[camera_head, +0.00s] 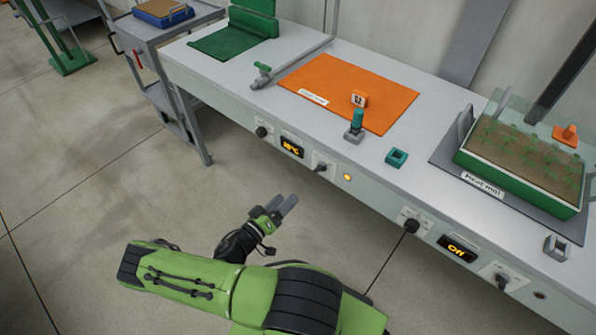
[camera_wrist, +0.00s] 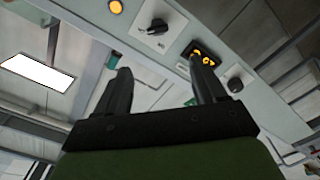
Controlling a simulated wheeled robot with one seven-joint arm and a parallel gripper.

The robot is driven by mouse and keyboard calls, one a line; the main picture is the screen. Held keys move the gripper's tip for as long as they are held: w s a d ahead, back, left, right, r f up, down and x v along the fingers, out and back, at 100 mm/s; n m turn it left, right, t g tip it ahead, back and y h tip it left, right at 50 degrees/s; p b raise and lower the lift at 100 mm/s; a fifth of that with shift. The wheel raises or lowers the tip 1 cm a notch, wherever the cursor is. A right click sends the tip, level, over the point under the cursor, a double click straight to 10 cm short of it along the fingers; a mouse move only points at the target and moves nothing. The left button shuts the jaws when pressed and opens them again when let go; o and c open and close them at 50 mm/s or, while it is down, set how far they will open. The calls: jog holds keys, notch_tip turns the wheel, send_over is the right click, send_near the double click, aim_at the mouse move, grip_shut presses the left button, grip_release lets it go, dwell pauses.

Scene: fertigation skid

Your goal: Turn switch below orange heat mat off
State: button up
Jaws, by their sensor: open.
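The orange heat mat (camera_head: 350,92) lies flat on the bench. Below it, on the front panel, a black rotary switch (camera_head: 321,167) sits on a pale plate. It also shows in the wrist view (camera_wrist: 155,28), its handle turned sideways. Beside it are a lit temperature display (camera_head: 291,146), a round black dial (camera_head: 262,131) and a glowing amber lamp (camera_head: 347,177). My gripper (camera_head: 287,204) is open and empty, in front of and below the panel, apart from the switch. Its two dark fingers (camera_wrist: 160,70) are spread in the wrist view.
The right panel has another display (camera_head: 457,248) reading Off, with a dial and switch. A planted green tray (camera_head: 520,160) stands above it. A teal-handled tool (camera_head: 355,124) and a teal block (camera_head: 397,158) lie near the bench edge. A grey cart (camera_head: 165,55) stands left. The floor in front is clear.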

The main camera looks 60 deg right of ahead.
aim_at(317, 170)
jog(key=s+d, duration=0.1)
jog(key=d, duration=0.4)
jog(key=d+b, duration=0.1)
jog(key=d, duration=0.4)
jog(key=s+d+b, duration=0.1)
jog(key=d, duration=0.4)
jog(key=shift+s, duration=0.3)
jog(key=shift+a, duration=0.1)
jog(key=shift+c, duration=0.4)
jog(key=c, duration=1)
